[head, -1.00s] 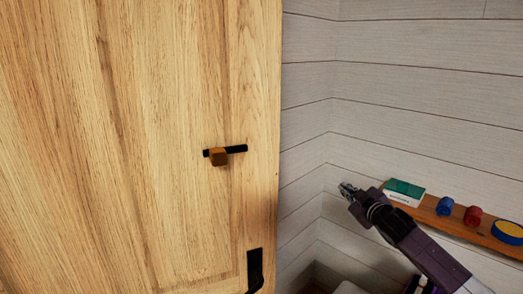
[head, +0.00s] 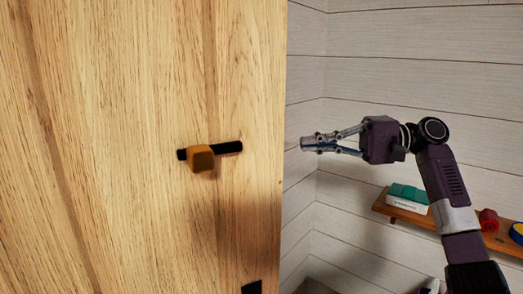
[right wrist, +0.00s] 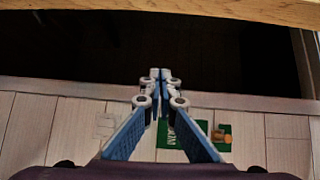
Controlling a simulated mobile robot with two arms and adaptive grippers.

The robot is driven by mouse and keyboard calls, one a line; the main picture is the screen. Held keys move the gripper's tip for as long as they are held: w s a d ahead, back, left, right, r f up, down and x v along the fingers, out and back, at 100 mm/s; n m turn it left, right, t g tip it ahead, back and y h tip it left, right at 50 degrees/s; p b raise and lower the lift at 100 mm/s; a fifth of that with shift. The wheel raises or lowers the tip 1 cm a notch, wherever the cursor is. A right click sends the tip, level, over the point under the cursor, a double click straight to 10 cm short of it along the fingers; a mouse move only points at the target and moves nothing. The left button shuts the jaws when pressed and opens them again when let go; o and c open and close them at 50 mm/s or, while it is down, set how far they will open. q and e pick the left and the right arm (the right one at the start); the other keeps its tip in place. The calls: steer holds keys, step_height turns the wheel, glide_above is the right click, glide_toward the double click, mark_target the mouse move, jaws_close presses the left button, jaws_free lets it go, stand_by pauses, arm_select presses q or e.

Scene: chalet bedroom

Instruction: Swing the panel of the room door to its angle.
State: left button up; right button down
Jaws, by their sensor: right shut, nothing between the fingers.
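The room door panel (head: 120,130) is pale wood and fills the left half of the head view. A black bar with an orange-brown wooden knob (head: 202,157) sits on its face near the free edge, and part of a black fitting (head: 252,287) shows at the bottom. My right gripper (head: 304,144) is shut and empty, just right of the door's free edge in the picture, pointing left toward it. No contact shows. In the right wrist view its closed fingers (right wrist: 160,74) point at a dark area, with a wooden edge (right wrist: 170,10) across the top. My left gripper is out of view.
A wooden wall shelf (head: 405,214) at the lower right holds a green-and-white box (head: 407,197), a red item (head: 488,220) and a blue-and-yellow item (head: 517,232). My right arm is in front of it. Pale plank walls (head: 400,60) meet in a corner behind the gripper.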

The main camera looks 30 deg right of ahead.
mark_target(280, 146)
steer(key=shift+n+g+y, duration=0.4)
steer(key=shift+g+y, duration=0.1)
steer(key=shift+y, duration=0.1)
steer(key=shift+s+a+r+p, duration=0.35)
steer(key=shift+a+p, duration=0.2)
steer(key=shift+a, duration=1.15)
steer(key=shift+s+a+r+p, duration=0.3)
steer(key=shift+a+p, duration=0.25)
steer(key=shift+a, duration=1.1)
steer(key=shift+s+a+r+p, duration=0.3)
steer(key=shift+a+p, duration=0.25)
steer(key=shift+a, duration=1.15)
steer(key=shift+s, duration=0.1)
